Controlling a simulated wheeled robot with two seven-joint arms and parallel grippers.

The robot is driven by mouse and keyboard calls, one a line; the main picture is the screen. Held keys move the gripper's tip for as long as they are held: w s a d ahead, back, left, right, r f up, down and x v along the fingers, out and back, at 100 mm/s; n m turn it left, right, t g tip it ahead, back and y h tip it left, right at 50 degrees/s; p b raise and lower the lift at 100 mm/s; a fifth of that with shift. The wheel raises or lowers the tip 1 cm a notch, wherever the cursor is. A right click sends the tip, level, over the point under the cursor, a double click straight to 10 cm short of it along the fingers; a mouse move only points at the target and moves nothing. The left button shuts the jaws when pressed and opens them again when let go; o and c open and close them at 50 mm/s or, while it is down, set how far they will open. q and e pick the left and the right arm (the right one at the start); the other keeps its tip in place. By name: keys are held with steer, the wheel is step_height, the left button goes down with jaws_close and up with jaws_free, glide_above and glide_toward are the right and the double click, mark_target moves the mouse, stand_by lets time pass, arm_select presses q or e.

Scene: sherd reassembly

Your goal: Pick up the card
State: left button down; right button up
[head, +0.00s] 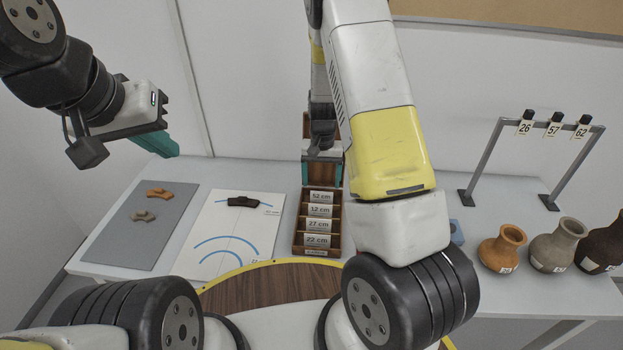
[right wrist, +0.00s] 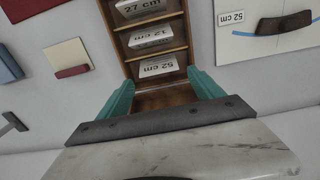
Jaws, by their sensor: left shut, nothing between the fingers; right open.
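A wooden box (head: 298,240) with compartments holds several white cards, marked 52 cm (head: 321,197), 12 cm (head: 319,210), 27 cm (head: 318,225) and 22 cm (head: 317,241). The 52 cm card (right wrist: 158,66) also shows in the right wrist view. My right gripper (head: 322,172) is open and empty over the back end of the box; in the right wrist view its teal fingers (right wrist: 163,92) stand on either side of the box, just behind the 52 cm card. My left gripper (head: 162,145) is shut and empty, raised above the table at the left.
A white sheet (head: 215,225) with blue arcs bears a dark sherd (head: 246,201) and a small label. A grey mat (head: 120,240) holds two sherds. Several jugs (head: 502,248) and a metal rack (head: 485,160) with number tags stand at the right, near a blue block (head: 457,232).

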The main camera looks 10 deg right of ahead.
mark_target(322, 198)
step_height(322, 198, down, 6)
steer(key=shift+d+r, duration=0.15)
steer(key=c, duration=1.1)
steer(key=shift+r, duration=0.1)
